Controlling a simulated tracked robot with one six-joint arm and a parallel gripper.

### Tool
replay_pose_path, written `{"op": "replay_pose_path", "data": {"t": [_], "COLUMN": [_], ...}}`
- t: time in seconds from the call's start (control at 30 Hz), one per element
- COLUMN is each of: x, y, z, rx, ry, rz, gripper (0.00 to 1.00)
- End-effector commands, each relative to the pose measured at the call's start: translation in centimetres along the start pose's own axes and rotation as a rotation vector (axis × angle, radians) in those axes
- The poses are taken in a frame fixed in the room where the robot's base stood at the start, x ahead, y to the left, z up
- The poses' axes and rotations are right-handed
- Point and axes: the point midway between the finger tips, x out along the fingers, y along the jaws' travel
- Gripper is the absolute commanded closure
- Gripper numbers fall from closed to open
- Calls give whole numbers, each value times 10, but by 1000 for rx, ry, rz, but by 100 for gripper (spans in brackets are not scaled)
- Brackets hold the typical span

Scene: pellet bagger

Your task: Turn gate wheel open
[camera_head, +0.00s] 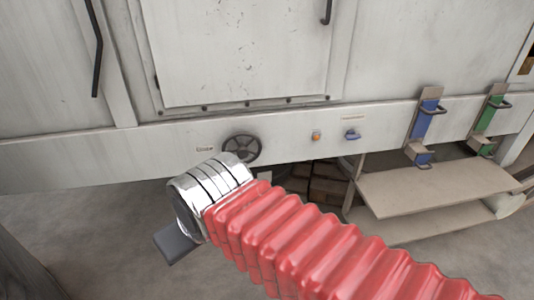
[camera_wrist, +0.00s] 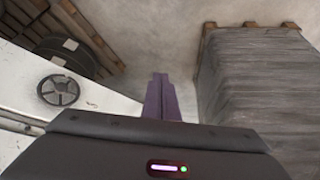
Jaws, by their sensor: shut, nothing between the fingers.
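The gate wheel (camera_head: 241,149) is a small dark spoked handwheel on the pale front rail of the machine. A small label (camera_head: 205,149) sits just left of it. The wheel also shows at the left of the wrist view (camera_wrist: 59,90). My gripper (camera_head: 175,246) is a grey shape below and left of the wheel in the head view, apart from it, behind my red-sleeved arm. In the wrist view its purple-looking fingers (camera_wrist: 161,98) are together with nothing between them, pointing past the wheel towards the floor.
Right of the wheel are an orange button (camera_head: 316,136) and a blue knob (camera_head: 352,134). Blue (camera_head: 421,125) and green (camera_head: 486,122) clamp brackets stand above a shelf (camera_head: 435,187). A grey wrapped stack (camera_wrist: 255,95) fills the right of the wrist view. Bare floor lies between it and the machine.

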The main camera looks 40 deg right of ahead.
Motion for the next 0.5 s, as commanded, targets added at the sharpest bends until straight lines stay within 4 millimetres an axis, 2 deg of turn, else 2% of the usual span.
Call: {"op": "replay_pose_path", "data": {"t": [0.27, 0.5], "x": [0, 13], "y": [0, 8], "z": [-1, -10], "rx": [5, 71], "ry": [-5, -58], "rz": [-3, -49], "gripper": [100, 100]}}
